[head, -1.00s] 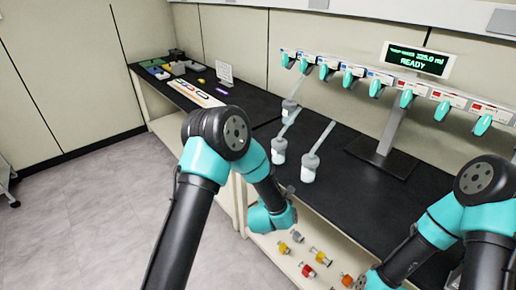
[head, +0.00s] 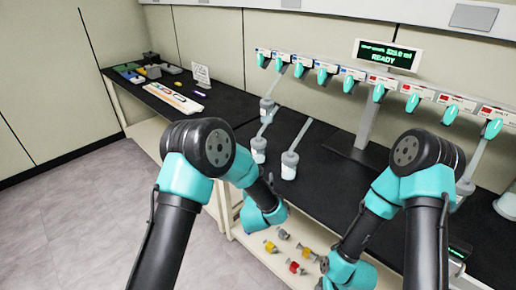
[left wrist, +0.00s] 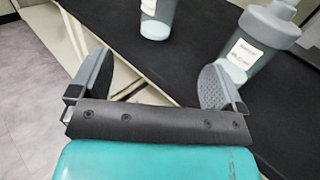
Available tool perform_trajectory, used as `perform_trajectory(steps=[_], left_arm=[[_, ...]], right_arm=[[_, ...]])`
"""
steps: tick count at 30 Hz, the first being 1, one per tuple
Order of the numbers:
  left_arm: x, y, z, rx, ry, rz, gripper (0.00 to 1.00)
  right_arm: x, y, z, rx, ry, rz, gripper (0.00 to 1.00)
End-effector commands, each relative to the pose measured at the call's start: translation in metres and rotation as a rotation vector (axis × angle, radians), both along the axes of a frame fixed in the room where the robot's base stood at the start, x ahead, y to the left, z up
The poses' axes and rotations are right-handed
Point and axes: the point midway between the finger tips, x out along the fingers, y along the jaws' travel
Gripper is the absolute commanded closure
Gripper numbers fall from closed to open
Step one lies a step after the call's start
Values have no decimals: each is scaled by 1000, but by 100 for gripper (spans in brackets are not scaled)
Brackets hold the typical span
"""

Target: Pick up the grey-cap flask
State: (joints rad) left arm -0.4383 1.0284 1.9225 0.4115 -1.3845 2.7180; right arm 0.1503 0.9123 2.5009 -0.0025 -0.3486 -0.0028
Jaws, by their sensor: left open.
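Three pale flasks with grey tops stand on the black bench in the head view: a back one (head: 267,108), a left one (head: 258,150) and a front one (head: 289,165). I cannot tell which is the task's flask. In the left wrist view, one flask with a clear grey cap (left wrist: 262,42) stands beyond the right finger, and the lower part of another (left wrist: 157,20) shows ahead. My left gripper (left wrist: 157,78) is open and empty, at the bench's front edge and apart from both. My right gripper's fingers are not clear behind its teal wrist (head: 350,270).
A row of teal-handled ports (head: 379,92) and a READY display (head: 387,55) stand over the bench. Coloured fittings (head: 296,267) lie on the shelf below. More glassware (head: 507,205) is at the right.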

Motion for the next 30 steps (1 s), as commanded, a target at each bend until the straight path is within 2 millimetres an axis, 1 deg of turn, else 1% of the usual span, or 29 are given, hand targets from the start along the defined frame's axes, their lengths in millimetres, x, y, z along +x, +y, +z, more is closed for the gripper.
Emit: perform_trajectory(steps=[5, 8, 18, 24, 27, 30], left_arm=[[8, 0, -1, 0, 1, 1, 5], [21, 0, -1, 1, 0, 2, 5], [78, -2, 0, 1, -1, 1, 5], [107, -3, -1, 1, 1, 1, 5], [117, -4, 0, 2, 1, 1, 5], [122, -4, 0, 2, 1, 0, 5]], right_arm=[[0, 0, 0, 0, 0, 0, 57], [0, 0, 0, 0, 0, 0, 57], [0, 0, 0, 0, 0, 0, 57], [0, 0, 0, 0, 0, 0, 57], [0, 0, 0, 0, 0, 0, 57], [0, 0, 0, 0, 0, 0, 57]])
